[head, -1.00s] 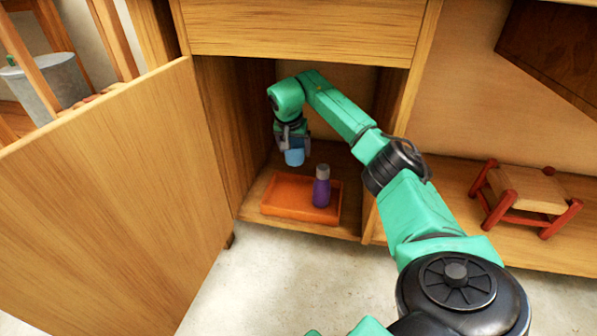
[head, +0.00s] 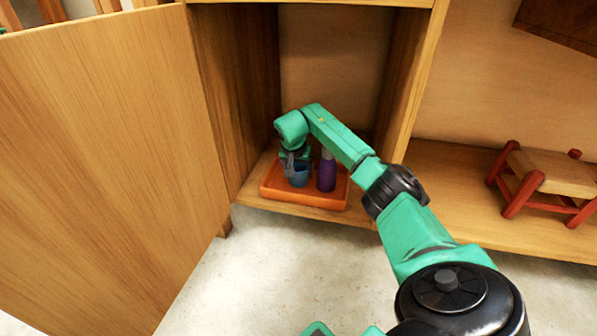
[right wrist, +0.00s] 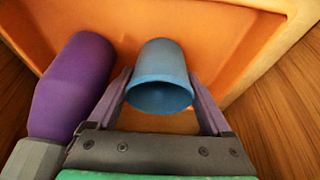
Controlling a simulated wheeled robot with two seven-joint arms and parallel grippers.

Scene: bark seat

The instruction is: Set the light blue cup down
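The light blue cup (head: 299,177) is low over the orange tray (head: 308,200), beside the purple bottle. In the right wrist view the cup (right wrist: 160,75) is between the two fingers of my right gripper (right wrist: 162,88), which is shut on its sides. Its open mouth faces the camera. I cannot tell for certain whether its base touches the tray floor. My right gripper also shows in the head view (head: 294,168), partly covering the cup. My left gripper is not in view.
The purple bottle (head: 326,174) with a grey cap stands in the tray close to the right of the cup. The cabinet's side walls flank the tray. An open wooden door (head: 105,170) is at the left. A small red-legged stool (head: 545,180) is at the right.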

